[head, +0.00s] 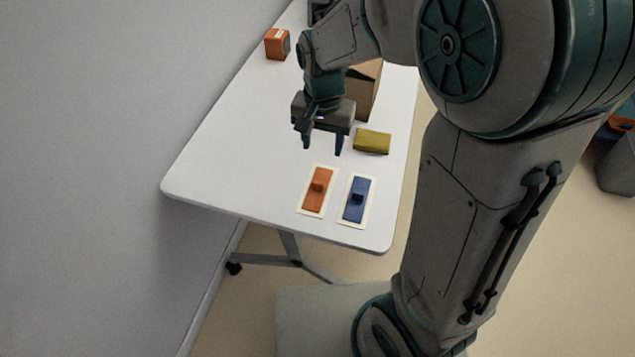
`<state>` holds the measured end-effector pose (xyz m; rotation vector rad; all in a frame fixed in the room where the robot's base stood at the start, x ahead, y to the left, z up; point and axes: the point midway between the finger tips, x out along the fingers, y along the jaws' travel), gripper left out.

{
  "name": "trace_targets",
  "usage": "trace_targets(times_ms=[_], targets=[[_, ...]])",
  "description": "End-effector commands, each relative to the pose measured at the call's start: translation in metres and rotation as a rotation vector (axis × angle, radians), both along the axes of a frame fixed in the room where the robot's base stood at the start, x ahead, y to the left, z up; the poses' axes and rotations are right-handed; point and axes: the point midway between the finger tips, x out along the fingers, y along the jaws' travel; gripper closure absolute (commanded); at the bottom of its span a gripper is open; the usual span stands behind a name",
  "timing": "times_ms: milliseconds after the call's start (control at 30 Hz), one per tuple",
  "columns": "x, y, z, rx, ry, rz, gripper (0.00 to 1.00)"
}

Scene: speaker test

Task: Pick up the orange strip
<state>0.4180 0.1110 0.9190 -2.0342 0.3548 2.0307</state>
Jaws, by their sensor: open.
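The orange strip (315,198) lies on a cream card near the front end of the white table, with a small raised orange block on its upper middle. My gripper (322,147) is open and empty, fingers pointing down. In the picture it is above and slightly right of the orange strip, apart from it. Its height over the table is hard to tell.
A blue strip (355,205) with a raised block lies on its own card just right of the orange one. A yellow-green block (372,141) is right of my gripper. A cardboard box (363,92) stands behind it. An orange box (277,45) is at the far left edge of the table (225,165).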

Motion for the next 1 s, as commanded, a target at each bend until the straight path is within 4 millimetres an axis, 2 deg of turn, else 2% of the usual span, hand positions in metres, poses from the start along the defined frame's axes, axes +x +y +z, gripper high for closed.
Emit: trace_targets(times_ms=[333,633,900,1000], targets=[[0.000,0.001,-0.066,-0.003,0.006,-0.003,0.49],[0.000,0.002,-0.089,-0.002,0.004,-0.002,0.49],[0.000,0.008,-0.126,-0.002,0.006,-0.003,0.49],[0.001,0.008,-0.133,-0.002,0.004,-0.002,0.49]])
